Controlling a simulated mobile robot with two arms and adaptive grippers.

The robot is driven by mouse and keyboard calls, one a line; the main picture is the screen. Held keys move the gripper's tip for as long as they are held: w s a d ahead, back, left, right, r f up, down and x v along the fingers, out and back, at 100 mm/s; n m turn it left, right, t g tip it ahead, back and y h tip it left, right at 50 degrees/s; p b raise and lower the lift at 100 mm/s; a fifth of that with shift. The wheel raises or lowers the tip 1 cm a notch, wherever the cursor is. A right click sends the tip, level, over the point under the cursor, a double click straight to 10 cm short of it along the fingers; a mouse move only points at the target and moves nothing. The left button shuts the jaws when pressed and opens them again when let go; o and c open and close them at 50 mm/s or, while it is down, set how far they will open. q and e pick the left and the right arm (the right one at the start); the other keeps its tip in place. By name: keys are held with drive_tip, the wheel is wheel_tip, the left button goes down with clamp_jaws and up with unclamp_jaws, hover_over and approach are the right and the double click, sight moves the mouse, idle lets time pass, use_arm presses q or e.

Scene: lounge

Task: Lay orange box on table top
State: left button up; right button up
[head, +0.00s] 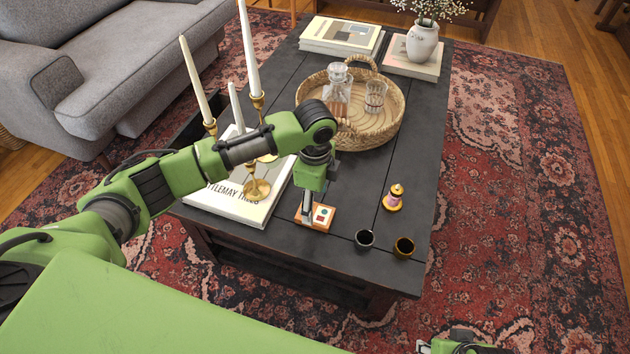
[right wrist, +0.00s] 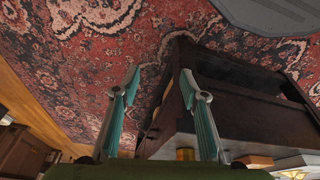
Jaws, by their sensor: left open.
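The orange box (head: 323,218), with a pale face and small red and green marks, lies on the dark table top (head: 345,195) near its front edge. My left gripper (head: 308,208) points down at the box's left side, fingers open. I cannot tell whether a finger touches the box. My right gripper shows only partly at the bottom right of the head view (head: 458,346). In the right wrist view (right wrist: 161,75) its two fingers are apart with nothing between them, beside the table.
Two small cups (head: 403,247) and a pink-and-gold spool (head: 394,198) stand right of the box. A book (head: 235,205) with brass candlesticks (head: 257,187) is at the left. A wicker tray (head: 392,130) with glassware is behind. The table's right side has bare room.

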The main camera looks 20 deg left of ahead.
sight(315, 213)
use_arm(q)
wheel_tip(315, 213, up, 8)
drive_tip(key=p, duration=0.1)
drive_tip(key=shift+f, duration=0.25)
use_arm(e)
wheel_tip(315, 213, down, 6)
drive_tip(key=shift+f, duration=0.25)
drive_tip(key=shift+s, duration=0.1)
